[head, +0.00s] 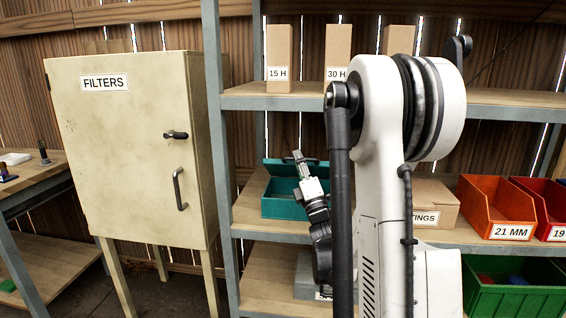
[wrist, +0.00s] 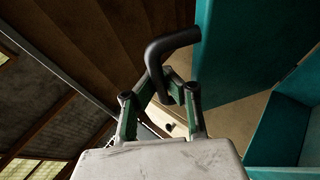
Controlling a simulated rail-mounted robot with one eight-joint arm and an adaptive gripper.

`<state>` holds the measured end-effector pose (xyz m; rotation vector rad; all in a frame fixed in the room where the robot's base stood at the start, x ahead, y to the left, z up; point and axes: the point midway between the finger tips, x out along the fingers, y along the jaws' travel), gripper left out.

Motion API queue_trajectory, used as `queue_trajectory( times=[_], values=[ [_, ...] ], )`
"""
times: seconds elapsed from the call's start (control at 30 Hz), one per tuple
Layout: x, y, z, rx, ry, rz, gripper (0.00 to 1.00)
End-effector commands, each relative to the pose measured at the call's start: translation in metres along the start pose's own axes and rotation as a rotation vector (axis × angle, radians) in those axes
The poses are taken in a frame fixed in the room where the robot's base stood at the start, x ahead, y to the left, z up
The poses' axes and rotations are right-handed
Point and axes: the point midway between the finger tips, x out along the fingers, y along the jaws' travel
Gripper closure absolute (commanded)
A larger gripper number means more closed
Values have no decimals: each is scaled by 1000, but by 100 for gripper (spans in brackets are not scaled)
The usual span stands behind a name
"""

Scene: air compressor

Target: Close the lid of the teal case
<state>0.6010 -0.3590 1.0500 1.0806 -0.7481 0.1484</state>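The teal case (head: 283,207) stands on the middle shelf in the head view. Its lid (head: 279,167) is raised at the back. In the wrist view the lid (wrist: 236,48) shows as a teal panel at upper right, with part of the case body (wrist: 277,133) below it. A dark bent bar (wrist: 172,43), seemingly a handle, runs from the lid's edge toward my fingers. My gripper (head: 297,160) is at the case's right part in the head view. In the wrist view my gripper (wrist: 170,94) has its fingers close around the bar's near end; a firm hold cannot be made out.
A beige FILTERS cabinet (head: 125,150) stands left of the shelf. A cardboard box (head: 433,203) and an orange bin (head: 497,208) are on the same shelf at right. Tall boxes (head: 280,55) stand on the shelf above. My arm hides the shelf's middle.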

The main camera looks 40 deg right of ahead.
Motion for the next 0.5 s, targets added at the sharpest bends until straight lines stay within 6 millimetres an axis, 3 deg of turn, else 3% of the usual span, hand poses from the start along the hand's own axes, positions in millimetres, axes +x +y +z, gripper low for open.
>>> queue_trajectory(
  times=[0.1, 0.5],
  values=[
    [-24, -10, -3, -10, -6, 8, 100],
    [-82, -36, -26, -10, -8, 6, 100]
  ],
)
